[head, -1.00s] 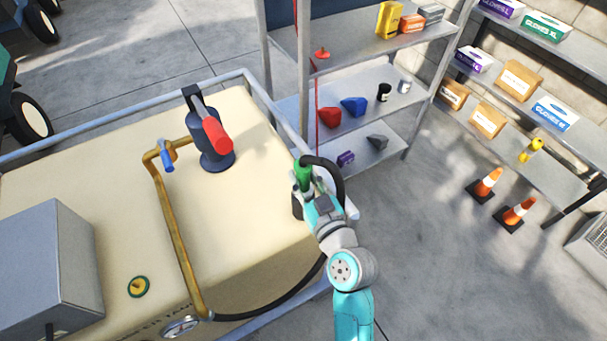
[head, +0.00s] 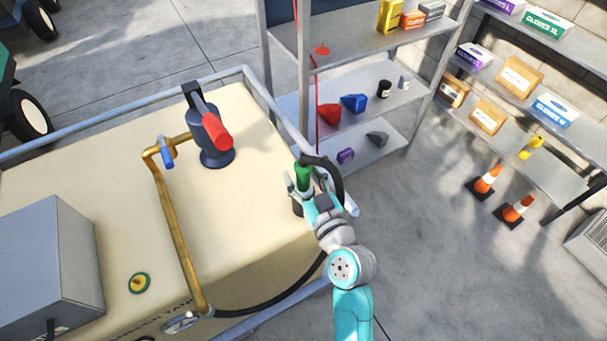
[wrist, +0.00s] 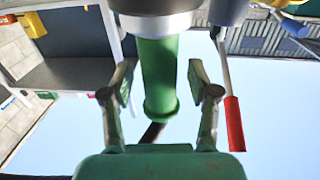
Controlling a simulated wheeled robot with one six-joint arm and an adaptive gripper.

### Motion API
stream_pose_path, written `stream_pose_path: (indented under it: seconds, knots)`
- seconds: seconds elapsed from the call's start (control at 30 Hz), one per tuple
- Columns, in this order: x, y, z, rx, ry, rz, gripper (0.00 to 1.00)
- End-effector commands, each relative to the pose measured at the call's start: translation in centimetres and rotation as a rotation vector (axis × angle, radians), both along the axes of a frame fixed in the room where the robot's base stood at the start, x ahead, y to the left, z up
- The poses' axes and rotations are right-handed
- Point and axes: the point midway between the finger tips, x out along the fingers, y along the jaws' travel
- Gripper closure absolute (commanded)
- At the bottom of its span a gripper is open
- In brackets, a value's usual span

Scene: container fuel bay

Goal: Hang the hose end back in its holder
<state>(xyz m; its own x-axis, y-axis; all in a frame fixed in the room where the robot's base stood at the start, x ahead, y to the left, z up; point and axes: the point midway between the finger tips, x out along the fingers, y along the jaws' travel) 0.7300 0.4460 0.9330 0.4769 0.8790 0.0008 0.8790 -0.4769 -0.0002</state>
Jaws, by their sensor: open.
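The green hose end (head: 304,172) stands upright at the right corner of the cream tank, with its black hose (head: 337,178) looping over the top and down behind my arm. A dark cup-like holder (head: 297,207) sits below it on the tank rail. In the upside-down wrist view, the green hose end (wrist: 158,75) runs into the grey rim of the holder (wrist: 155,22); how deep it sits is hidden. My gripper (head: 301,186) is open around the hose end. In the wrist view my gripper's fingers (wrist: 160,82) stand on both sides with gaps, not touching it.
The tank (head: 250,130) carries a pump with a red handle (head: 217,132) and a brass pipe (head: 170,215) with a blue lever. A metal shelf (head: 290,105) with small parts stands close behind the holder. Open floor and two cones (head: 516,210) lie to the right.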

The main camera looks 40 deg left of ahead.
Motion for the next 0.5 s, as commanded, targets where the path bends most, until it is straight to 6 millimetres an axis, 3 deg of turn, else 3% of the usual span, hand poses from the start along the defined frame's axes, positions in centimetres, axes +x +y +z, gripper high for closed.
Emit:
stream_pose_path:
  seconds: [0.27,0.5]
  knots:
    - [-0.7,-1.4,-0.2,-0.002,0.001,-0.002,0.40]
    - [-2.9,-5.5,-0.2,-0.001,0.003,-0.004,0.40]
